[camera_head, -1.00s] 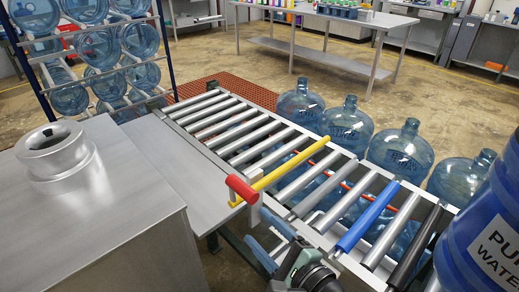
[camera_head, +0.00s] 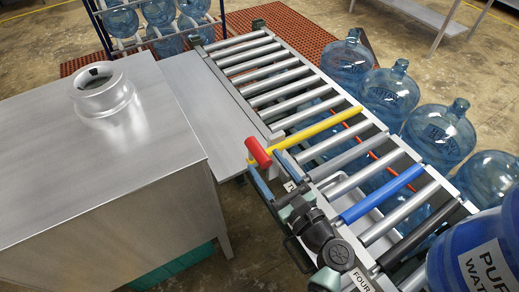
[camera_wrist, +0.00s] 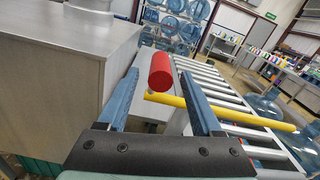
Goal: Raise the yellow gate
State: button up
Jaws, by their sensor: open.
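The yellow gate (camera_head: 308,135) is a yellow bar lying low across the conveyor rollers. A red cylindrical handle (camera_head: 257,152) sits at its near left end, beside the conveyor's side rail. In the wrist view the red handle (camera_wrist: 160,71) stands between my two blue fingers, and the yellow bar (camera_wrist: 222,112) runs off to the right behind the right finger. My gripper (camera_head: 265,163) is open, with a finger on either side of the handle; it also shows in the wrist view (camera_wrist: 161,76). Gaps show beside the handle, and I cannot see the fingers touching it.
The roller conveyor (camera_head: 262,66) has one blue roller (camera_head: 382,194). Several water jugs (camera_head: 390,94) stand along its far side, and a large blue jug (camera_head: 478,250) is at the lower right. A steel cabinet (camera_head: 90,175) with a round fitting fills the left.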

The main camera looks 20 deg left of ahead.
aim_at(259, 153)
jog(key=shift+x, duration=2.15)
jog(key=shift+c, duration=0.4)
grip_shut()
